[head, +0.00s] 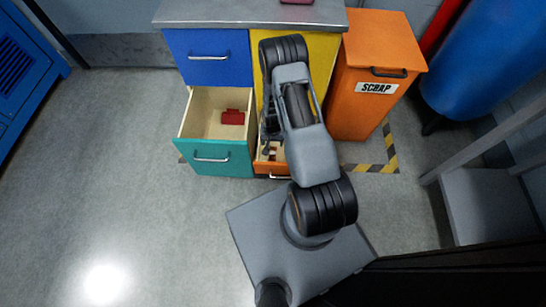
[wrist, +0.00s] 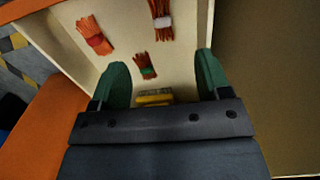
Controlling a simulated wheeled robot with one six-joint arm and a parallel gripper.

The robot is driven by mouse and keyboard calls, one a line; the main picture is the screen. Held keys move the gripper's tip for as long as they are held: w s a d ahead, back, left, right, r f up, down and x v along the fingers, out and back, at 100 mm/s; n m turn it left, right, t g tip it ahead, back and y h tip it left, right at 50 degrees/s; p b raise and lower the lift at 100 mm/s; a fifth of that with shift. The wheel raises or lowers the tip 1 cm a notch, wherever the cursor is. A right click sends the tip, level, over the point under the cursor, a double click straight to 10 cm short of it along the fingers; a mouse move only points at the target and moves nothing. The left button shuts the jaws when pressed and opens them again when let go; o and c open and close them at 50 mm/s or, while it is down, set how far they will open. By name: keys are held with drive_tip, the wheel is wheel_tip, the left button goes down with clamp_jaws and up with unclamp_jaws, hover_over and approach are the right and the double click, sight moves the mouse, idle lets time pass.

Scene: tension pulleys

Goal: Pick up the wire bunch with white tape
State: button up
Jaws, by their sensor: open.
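A wire bunch with white tape (wrist: 162,11) lies near the top of the open drawer (wrist: 117,14) in the wrist view. In the head view my arm hides most of the low orange drawer (head: 272,169).
A yellow object (wrist: 155,99) is partly hidden at my gripper's base. A teal drawer (head: 222,165) stands open on the left with a red item (head: 233,117) inside. An orange scrap bin (head: 372,85) stands right of the cabinet. The floor at left is clear.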

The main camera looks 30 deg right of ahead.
drive_tip(key=b, duration=0.3)
hover_over(272, 157)
drive_tip(key=f, duration=0.9)
drive_tip(key=shift+d, duration=0.2)
drive_tip(key=shift+f+b, duration=1.6)
drive_tip(key=shift+f, duration=1.35)
drive_tip(key=c, duration=1)
